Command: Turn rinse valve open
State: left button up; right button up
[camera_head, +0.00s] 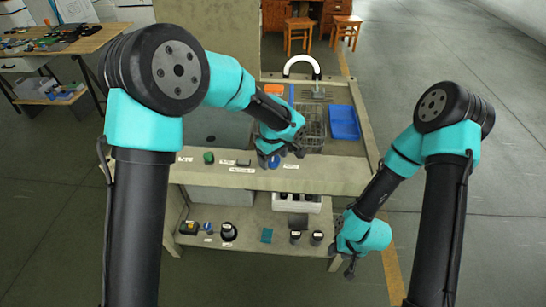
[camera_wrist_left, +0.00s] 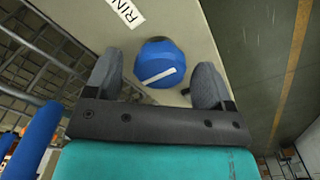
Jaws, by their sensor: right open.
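The rinse valve is a blue round knob (camera_wrist_left: 160,63) with a white pointer line, set on a pale surface beside a label (camera_wrist_left: 126,12) reading "RIN", the rest cut off. The line lies slightly slanted in the left wrist view. My left gripper (camera_wrist_left: 157,66) is open, with one dark finger on each side of the knob and a visible gap to each. In the head view the knob (camera_head: 274,162) shows partly behind the left gripper (camera_head: 282,153) at the bench's front ledge. My right gripper (camera_head: 350,270) is open and empty, low at the bench's right front corner.
A green button (camera_head: 208,157) and labels sit left along the ledge. Behind are a wire basket (camera_head: 312,125), a blue tray (camera_head: 344,122) and a white arched pipe (camera_head: 302,63). The lower shelf (camera_head: 250,245) holds black knobs and small parts.

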pick_arm(q)
notch_tip(320, 180, up, 17)
jog(key=shift+r, duration=0.2)
dwell(0.7)
